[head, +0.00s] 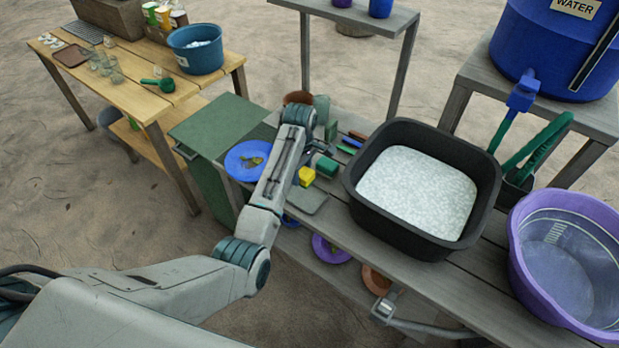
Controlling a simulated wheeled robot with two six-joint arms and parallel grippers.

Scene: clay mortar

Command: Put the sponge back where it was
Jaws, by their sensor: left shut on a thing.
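My left arm reaches over the grey bench, and its wrist bends down at the far side. My left gripper (312,168) is low over the bench, partly hidden by its own wrist and forearm. It is shut on a small yellow block, which looks like the sponge (306,177). The sponge is just above or on the edge of a flat grey-green pad (308,200); I cannot tell whether they touch. A dark green block (326,166) is right beside the gripper.
A black tub (357,190) of white material stands close to the right of the gripper. A blue plate (236,160) lies to the left. A purple basin (522,270) is at the right.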

